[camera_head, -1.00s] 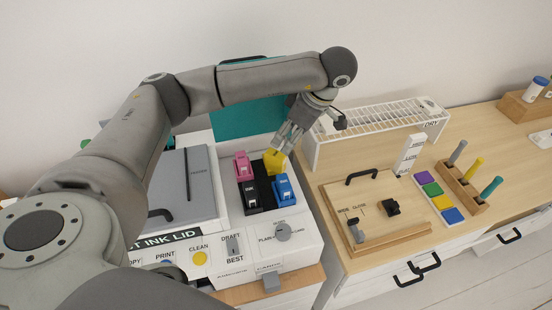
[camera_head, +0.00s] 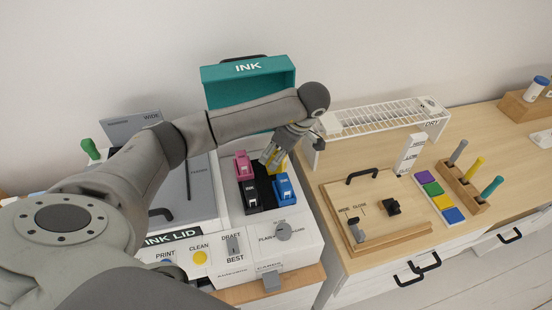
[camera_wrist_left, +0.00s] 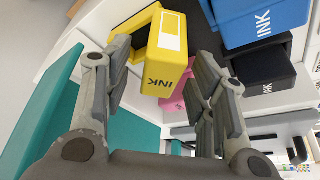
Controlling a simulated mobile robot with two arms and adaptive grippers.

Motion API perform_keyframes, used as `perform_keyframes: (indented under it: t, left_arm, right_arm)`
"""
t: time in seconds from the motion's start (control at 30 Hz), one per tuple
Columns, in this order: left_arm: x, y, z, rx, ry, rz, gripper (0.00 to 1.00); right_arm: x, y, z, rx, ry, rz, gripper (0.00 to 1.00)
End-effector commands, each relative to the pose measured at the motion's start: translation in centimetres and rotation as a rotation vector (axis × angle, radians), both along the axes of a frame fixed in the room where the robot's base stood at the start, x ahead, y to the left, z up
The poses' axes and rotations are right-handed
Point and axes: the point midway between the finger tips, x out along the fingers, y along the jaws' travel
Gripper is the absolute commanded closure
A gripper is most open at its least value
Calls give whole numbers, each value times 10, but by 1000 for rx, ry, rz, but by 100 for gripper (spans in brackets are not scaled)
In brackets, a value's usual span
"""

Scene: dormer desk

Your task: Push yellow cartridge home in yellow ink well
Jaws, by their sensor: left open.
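The yellow cartridge (camera_head: 283,164) sits at the back right of the ink bay, partly hidden by my left gripper (camera_head: 268,159) in the head view. In the left wrist view the yellow cartridge (camera_wrist_left: 172,72), with its white label and INK lettering, shows between and beyond the two fingers of my left gripper (camera_wrist_left: 160,62). The fingers are open and spread on either side of it; I cannot tell whether they touch it. The yellow well under the cartridge is hidden, so its seating depth cannot be told. My right gripper is not in view.
Pink (camera_head: 242,165), black (camera_head: 250,195) and blue (camera_head: 284,188) cartridges stand close by in the bay. The teal ink lid (camera_head: 225,92) stands open behind. A white drying rack (camera_head: 385,122) is to the right.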

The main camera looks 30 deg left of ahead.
Motion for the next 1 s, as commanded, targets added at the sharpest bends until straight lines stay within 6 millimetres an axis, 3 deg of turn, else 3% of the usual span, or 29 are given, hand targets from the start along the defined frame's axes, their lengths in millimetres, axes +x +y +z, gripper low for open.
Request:
perform_keyframes:
  t: [0.27,0.63,1.0]
  left_arm:
    - [0,1,-2,0,-1,0,50]
    - [0,1,-2,0,-1,0,96]
    - [1,1,2,-1,-4,1,96]
  right_arm:
    - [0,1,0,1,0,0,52]
    - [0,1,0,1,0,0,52]
    - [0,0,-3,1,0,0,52]
